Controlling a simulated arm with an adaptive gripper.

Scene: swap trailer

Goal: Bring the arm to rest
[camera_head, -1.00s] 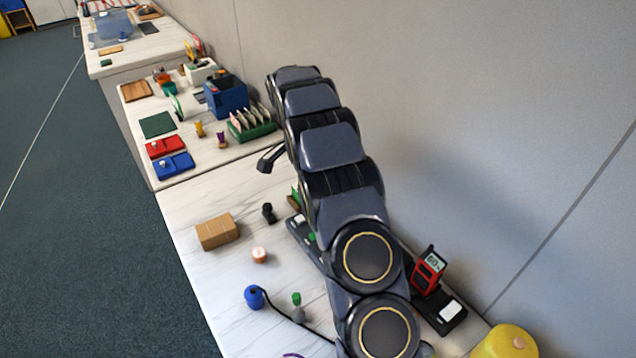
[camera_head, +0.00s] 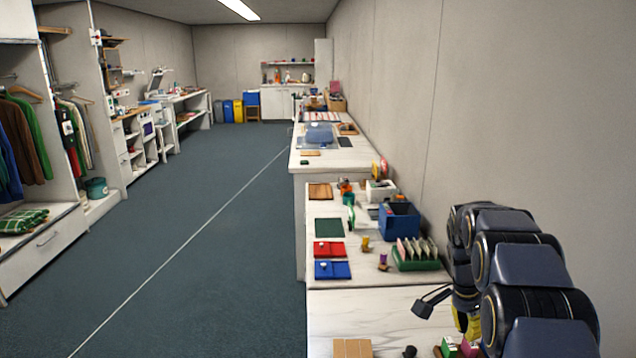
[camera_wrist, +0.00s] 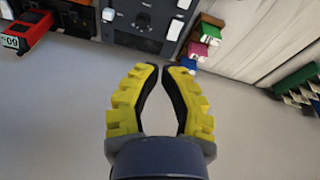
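My arm stands at the right of the head view, bent, with its links rising in front of the wall. My gripper (camera_wrist: 162,72) shows yellow fingers with dark inner pads in the wrist view. The fingertips come together with almost no gap, and nothing is held between them. In the head view, part of my yellow gripper (camera_head: 467,322) points down above the near counter, partly hidden behind the arm links.
The near counter (camera_head: 375,310) holds a cardboard box (camera_head: 352,348) and small coloured items. Beyond lie a green rack (camera_head: 418,262), blue bin (camera_head: 399,221), red tray (camera_head: 329,250) and blue tray (camera_head: 332,270). A red meter (camera_wrist: 28,35) shows in the wrist view. The floor at left is clear.

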